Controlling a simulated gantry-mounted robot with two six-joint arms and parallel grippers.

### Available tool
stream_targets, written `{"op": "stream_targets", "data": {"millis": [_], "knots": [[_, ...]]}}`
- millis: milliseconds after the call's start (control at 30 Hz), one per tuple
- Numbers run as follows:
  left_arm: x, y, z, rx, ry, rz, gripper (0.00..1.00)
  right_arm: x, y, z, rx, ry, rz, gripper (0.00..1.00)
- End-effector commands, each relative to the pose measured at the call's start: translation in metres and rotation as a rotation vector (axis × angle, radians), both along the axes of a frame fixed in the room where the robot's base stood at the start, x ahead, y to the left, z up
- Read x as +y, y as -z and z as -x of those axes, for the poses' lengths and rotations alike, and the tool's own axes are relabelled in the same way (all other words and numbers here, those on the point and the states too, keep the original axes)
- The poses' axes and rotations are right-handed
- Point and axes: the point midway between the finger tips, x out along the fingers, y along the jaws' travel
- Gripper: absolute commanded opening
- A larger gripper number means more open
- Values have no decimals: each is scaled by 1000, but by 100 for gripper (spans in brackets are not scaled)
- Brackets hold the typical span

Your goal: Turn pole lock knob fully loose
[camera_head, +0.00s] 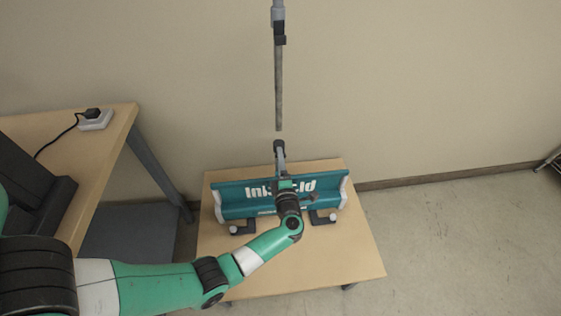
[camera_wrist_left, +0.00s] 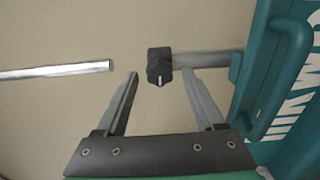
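The pole lock knob (camera_wrist_left: 159,65) is a dark block with a small pale mark, on the end of a short grey pole stub (camera_wrist_left: 210,59). In the head view the dark collar (camera_head: 279,146) tops the stub above the teal device (camera_head: 238,196). My left gripper (camera_wrist_left: 158,74) is open, its two fingertips apart on either side of the knob in the wrist view; contact cannot be told. In the head view my left wrist (camera_head: 287,200) hides part of the device. A separate pole (camera_head: 279,90) stands in line above the collar with a gap. My right gripper is not in view.
The device sits on a low wooden table (camera_head: 345,262) against a beige wall. A desk (camera_head: 95,160) at the left holds a power plug and adapter (camera_head: 96,119) and a black object (camera_head: 35,190). Open floor (camera_head: 465,245) lies to the right.

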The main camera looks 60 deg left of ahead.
Motion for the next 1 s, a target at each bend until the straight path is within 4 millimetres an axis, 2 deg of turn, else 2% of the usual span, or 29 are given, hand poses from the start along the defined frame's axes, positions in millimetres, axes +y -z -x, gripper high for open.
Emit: {"op": "stream_targets", "data": {"millis": [167,267,500,700,833,1000], "knots": [[-2,-1,0,1,0,0,70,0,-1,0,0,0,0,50],[-11,-2,2,1,3,0,70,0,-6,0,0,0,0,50],[-62,-4,19,2,8,-1,70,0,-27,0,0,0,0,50],[-99,-2,32,1,5,0,70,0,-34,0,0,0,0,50],[-109,-1,36,1,2,0,70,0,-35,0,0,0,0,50],[-110,0,37,1,-1,0,70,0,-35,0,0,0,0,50]]}}
